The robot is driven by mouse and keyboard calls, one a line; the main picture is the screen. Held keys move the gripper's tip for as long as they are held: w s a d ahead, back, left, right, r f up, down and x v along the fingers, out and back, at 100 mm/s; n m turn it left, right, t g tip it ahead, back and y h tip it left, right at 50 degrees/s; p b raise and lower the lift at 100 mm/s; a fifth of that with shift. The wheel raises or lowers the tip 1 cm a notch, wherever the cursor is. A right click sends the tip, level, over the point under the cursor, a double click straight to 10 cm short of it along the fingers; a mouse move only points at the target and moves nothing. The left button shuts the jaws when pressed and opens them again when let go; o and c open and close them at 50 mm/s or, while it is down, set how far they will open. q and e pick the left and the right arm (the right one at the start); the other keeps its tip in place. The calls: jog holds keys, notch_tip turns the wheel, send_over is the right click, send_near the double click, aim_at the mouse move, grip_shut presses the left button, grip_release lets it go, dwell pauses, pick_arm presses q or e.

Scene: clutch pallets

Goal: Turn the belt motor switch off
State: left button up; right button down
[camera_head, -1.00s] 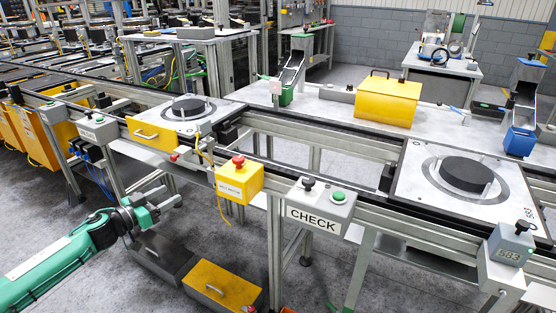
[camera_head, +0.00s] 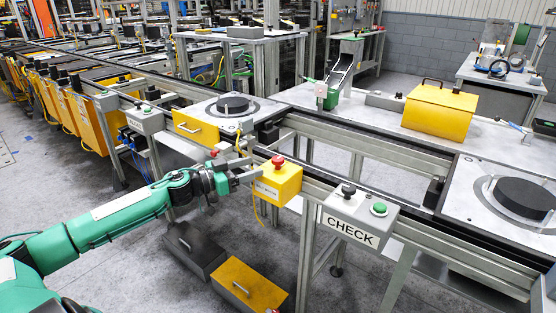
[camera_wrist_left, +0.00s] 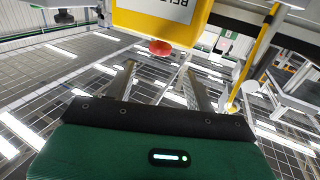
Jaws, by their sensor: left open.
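The belt motor switch is a yellow box (camera_head: 277,184) with a red button (camera_head: 277,161) on top and a white label on its front. It hangs on the front rail of the line. My left gripper (camera_head: 250,169) is just left of the box, at about the height of its upper part. In the left wrist view the open fingers (camera_wrist_left: 160,86) have nothing between them. There the yellow box (camera_wrist_left: 160,18) and red button (camera_wrist_left: 160,47) appear beyond the fingertips, toward the top. I cannot tell whether a finger touches the box. My right gripper is out of view.
A grey CHECK box (camera_head: 358,218) with a black knob and green button stands right of the switch. Dark and yellow bins (camera_head: 249,284) sit on the floor below.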

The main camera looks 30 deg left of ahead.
aim_at(273, 161)
pick_arm(q)
jog(key=shift+x, duration=1)
jog(key=x, duration=0.2)
jog(key=shift+w+d+r+p, duration=0.15)
jog(key=shift+w+p, duration=0.1)
jog(key=shift+p, duration=0.1)
jog(key=shift+x, duration=1.15)
jog(key=shift+p+x, duration=0.45)
jog(key=shift+x, duration=0.75)
jog(key=shift+w, duration=0.2)
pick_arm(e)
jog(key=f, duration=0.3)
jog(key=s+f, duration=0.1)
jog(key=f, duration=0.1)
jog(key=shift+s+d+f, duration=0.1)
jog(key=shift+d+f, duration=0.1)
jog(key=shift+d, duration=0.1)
pick_arm(q)
jog(key=shift+c, duration=0.2)
